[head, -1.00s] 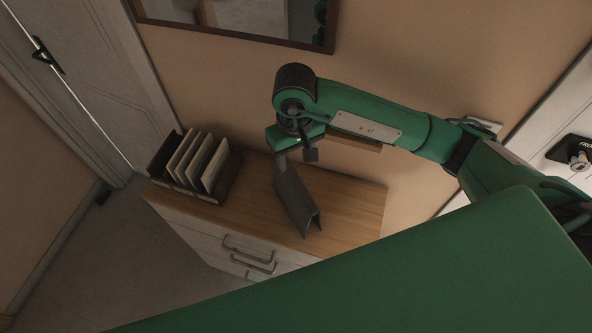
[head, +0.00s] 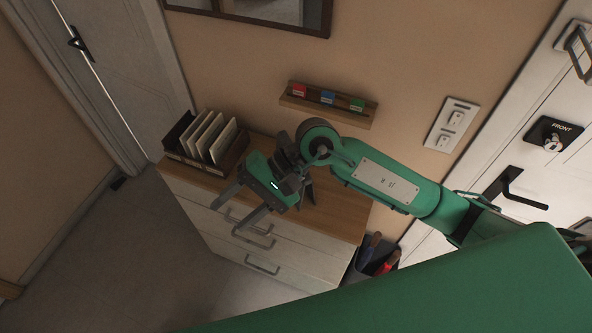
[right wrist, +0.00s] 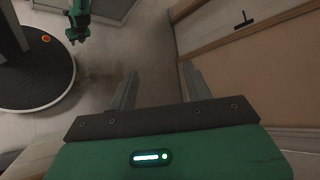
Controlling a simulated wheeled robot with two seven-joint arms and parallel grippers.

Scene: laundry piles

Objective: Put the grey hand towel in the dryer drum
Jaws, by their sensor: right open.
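My right gripper (head: 240,215) is open and empty in front of the cabinet's drawer fronts. In the right wrist view its two fingers (right wrist: 160,90) stand apart with only floor between them. A dark grey piece (head: 309,190) shows on the cabinet top, mostly hidden behind the right gripper; I cannot tell whether it is the grey hand towel. No dryer drum shows. My left gripper (right wrist: 78,36) is small at the top left of the right wrist view, and its jaws cannot be made out.
A wooden-topped cabinet (head: 335,225) with white drawers stands against the wall. A dark file box (head: 235,152) with upright folders is on its left end. A wall shelf (head: 345,116) holds small coloured items. A bin (head: 365,265) stands at the cabinet's right. The floor at left is clear.

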